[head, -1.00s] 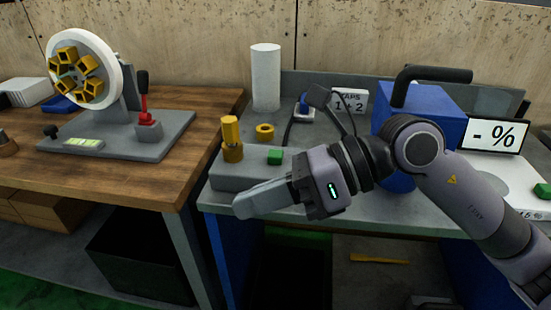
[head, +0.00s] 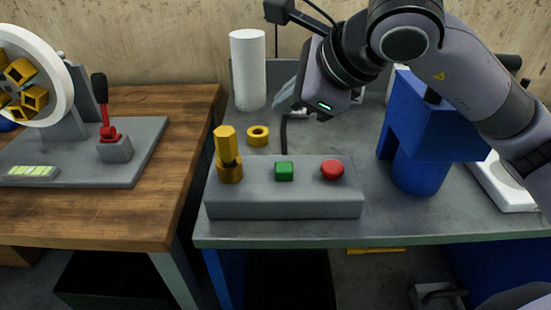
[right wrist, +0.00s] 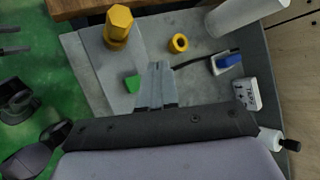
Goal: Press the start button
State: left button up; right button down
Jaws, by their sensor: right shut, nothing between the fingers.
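The green button (head: 284,171) sits on top of a low grey control box (head: 285,208) at the front of the grey bench. A red round button (head: 332,169) is to its right on the same box. The green button also shows in the right wrist view (right wrist: 132,84), left of the fingertips. My right gripper (head: 281,103) is shut and empty, raised above and behind the box, apart from the buttons. Its closed fingers show in the right wrist view (right wrist: 157,68). My left gripper is not in view.
A yellow hexagonal part (head: 226,145) stands at the box's left end, with a yellow ring (head: 258,135) behind. A white cylinder (head: 248,70) stands at the back. A blue machine body (head: 420,165) is at right. The wooden table (head: 180,150) carries a grey fixture with a red lever (head: 108,132).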

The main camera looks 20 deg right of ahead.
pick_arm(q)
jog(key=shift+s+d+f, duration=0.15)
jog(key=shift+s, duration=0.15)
pick_arm(e)
jog(key=shift+s, duration=0.15)
jog(key=shift+f, duration=0.1)
jog(key=b, duration=0.6)
send_over(287, 170)
notch_tip(287, 170, down, 8)
jog(key=shift+r, duration=0.15)
jog(key=shift+f+b, duration=0.3)
jog(key=shift+f, duration=0.2)
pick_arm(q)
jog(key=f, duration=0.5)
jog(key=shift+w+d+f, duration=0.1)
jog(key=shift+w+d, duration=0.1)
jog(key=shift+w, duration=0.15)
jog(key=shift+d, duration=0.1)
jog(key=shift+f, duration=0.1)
